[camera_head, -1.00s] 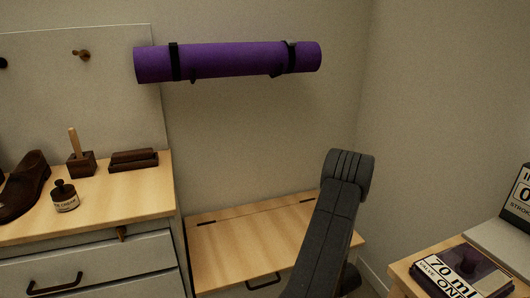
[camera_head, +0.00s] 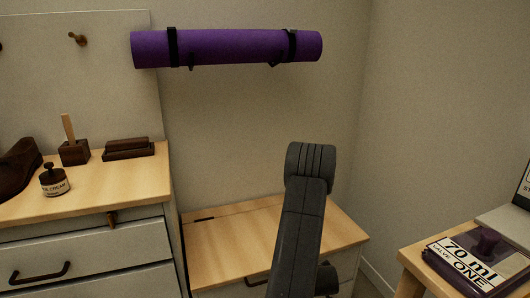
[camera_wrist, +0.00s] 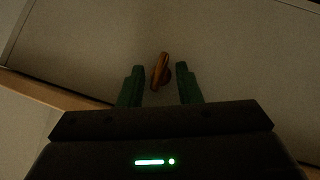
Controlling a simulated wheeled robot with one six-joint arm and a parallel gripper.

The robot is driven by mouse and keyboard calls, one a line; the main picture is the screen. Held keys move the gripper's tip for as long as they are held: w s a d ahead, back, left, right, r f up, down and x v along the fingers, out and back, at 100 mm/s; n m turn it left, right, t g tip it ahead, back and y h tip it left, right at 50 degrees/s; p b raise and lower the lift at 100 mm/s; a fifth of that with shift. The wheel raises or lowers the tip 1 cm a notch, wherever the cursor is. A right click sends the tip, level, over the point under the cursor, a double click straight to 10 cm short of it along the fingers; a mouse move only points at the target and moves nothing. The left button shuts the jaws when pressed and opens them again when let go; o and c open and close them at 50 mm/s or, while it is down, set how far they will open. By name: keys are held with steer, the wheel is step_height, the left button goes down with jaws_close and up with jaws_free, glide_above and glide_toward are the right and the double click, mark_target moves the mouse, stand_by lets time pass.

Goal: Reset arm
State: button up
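My arm (camera_head: 304,220) rises from the bottom of the head view, right of centre, in front of a low wooden-topped cabinet (camera_head: 225,245). My gripper does not show in the head view. In the wrist view my gripper (camera_wrist: 158,68) has its two green fingers apart. A small brown wooden piece (camera_wrist: 161,70) shows between the fingertips against a pale grey panel. The fingers do not appear to touch it, and its depth is hard to tell.
A purple rolled mat (camera_head: 230,47) hangs on the back wall. At left, a drawer unit (camera_head: 95,262) carries a shoe (camera_head: 18,168), a jar (camera_head: 54,181) and wooden blocks. A table (camera_head: 412,260) at right holds a boxed item (camera_head: 474,263).

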steer(key=shift+s+a+f+n+t+h+b, duration=0.15)
steer(key=shift+n+t+h+b, duration=0.35)
steer(key=shift+h, duration=0.4)
steer(key=shift+w+a+f+n+t+h+b, duration=0.15)
steer(key=shift+n+t+h+b, duration=0.15)
steer(key=shift+n+t+h, duration=0.35)
steer(key=shift+s+r+h, duration=0.1)
steer(key=shift+s+h, duration=0.05)
steer(key=shift+h, duration=0.1)
